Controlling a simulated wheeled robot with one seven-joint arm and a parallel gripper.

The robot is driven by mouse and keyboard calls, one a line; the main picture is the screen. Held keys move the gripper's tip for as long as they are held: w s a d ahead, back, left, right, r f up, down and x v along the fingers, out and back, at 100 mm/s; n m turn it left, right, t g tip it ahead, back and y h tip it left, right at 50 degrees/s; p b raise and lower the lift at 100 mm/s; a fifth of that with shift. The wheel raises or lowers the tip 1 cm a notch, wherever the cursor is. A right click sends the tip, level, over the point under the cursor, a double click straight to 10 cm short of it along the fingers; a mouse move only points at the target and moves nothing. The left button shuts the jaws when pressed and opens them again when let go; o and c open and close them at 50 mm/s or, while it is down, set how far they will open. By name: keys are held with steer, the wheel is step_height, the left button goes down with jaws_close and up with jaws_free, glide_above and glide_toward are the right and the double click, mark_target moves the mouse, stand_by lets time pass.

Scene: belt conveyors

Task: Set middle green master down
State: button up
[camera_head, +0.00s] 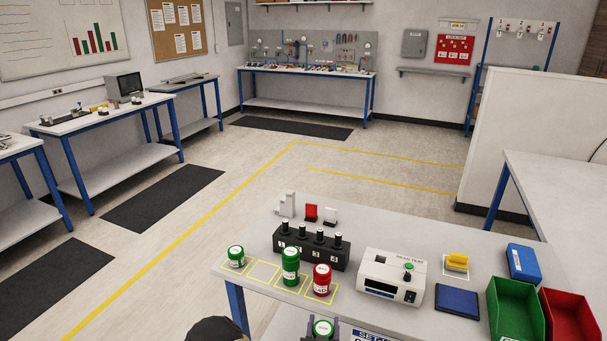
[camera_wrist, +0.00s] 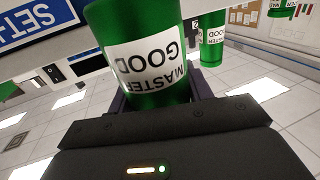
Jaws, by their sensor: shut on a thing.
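My gripper (camera_head: 321,331) is shut on a green master (camera_head: 323,327) at the bottom of the head view, in front of the table's front edge. The held master (camera_wrist: 138,50) fills the middle of the wrist view, and its white label reads "MASTER GOOD". On the table, a short green master (camera_head: 236,257) stands at the left, a taller green one (camera_head: 291,267) stands to its right, and a red master (camera_head: 321,281) stands farther right. A yellow-outlined square (camera_head: 264,272) between the two green ones is empty. Another green cylinder (camera_wrist: 212,45) shows behind the held one.
A black block with several numbered pegs (camera_head: 311,252) stands behind the masters. A white tester box (camera_head: 390,278) is to the right, then a blue pad (camera_head: 457,302), a green bin (camera_head: 514,306) and a red bin (camera_head: 568,318). A blue sign (camera_head: 372,336) is on the table front.

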steer(key=s+d+f+n+y, duration=0.1)
steer(key=s+d+f, duration=0.3)
steer(key=d+f, duration=0.4)
steer(key=shift+d+f+y, duration=0.3)
steer(key=shift+d+y, duration=0.3)
steer(key=shift+d, duration=0.4)
steer(key=shift+s+a, duration=0.1)
steer(key=shift+d, duration=0.2)
steer(key=shift+a, duration=0.15)
